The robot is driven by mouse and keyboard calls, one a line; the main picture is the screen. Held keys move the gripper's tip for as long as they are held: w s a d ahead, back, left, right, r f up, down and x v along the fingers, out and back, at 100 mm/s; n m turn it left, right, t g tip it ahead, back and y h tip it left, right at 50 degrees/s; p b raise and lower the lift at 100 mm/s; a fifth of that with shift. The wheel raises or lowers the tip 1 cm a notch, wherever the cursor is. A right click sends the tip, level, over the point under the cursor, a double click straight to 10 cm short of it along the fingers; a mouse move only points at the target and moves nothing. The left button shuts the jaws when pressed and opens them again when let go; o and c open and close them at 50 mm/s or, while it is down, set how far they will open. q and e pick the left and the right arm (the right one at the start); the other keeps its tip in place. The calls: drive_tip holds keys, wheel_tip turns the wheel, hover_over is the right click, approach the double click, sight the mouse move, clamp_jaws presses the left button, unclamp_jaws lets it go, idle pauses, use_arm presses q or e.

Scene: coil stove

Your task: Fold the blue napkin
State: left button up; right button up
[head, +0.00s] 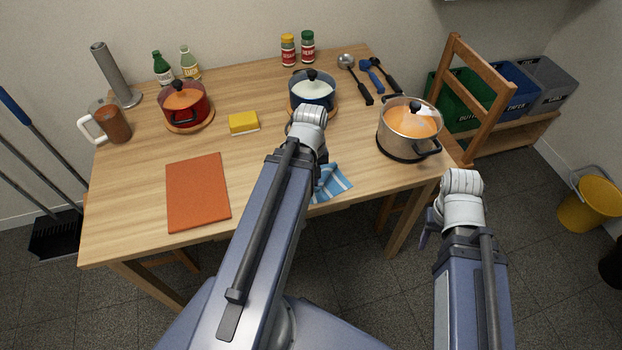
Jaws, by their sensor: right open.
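The blue napkin (335,183) has pale stripes and lies near the front edge of the wooden table. My left forearm and wrist cover its left part, so I cannot tell how it is folded. My left wrist is above the table beside the napkin, and its gripper is hidden behind the arm. My right gripper (425,236) is open, off the table's front right corner, and apart from the napkin. Its fingers are mostly hidden by its wrist.
A steel pot (409,129) of orange soup stands right of the napkin. A blue pot (312,92) and a red pot (185,103) stand farther back. An orange mat (197,192) lies left, near a yellow sponge (244,122). Utensils (366,80) lie back right.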

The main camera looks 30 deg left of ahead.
use_arm(q)
drive_tip(key=o, duration=1.3)
drive_tip(key=shift+s+d, duration=0.15)
drive_tip(key=shift+s, duration=0.05)
drive_tip(key=shift+s+d, duration=0.6)
drive_tip(key=shift+s, duration=0.05)
drive_tip(key=shift+r, duration=0.3)
drive_tip(key=shift+w+a+r+p, duration=0.15)
drive_tip(key=shift+w+p, duration=0.05)
drive_tip(key=shift+p, duration=0.3)
wheel_tip(320, 180, up, 8)
drive_tip(key=p, duration=0.8)
drive_tip(key=shift+r, duration=0.1)
use_arm(e)
wheel_tip(320, 180, up, 9)
drive_tip(key=s+d, duration=0.1)
drive_tip(key=shift+s, duration=0.15)
drive_tip(key=shift+d, duration=0.1)
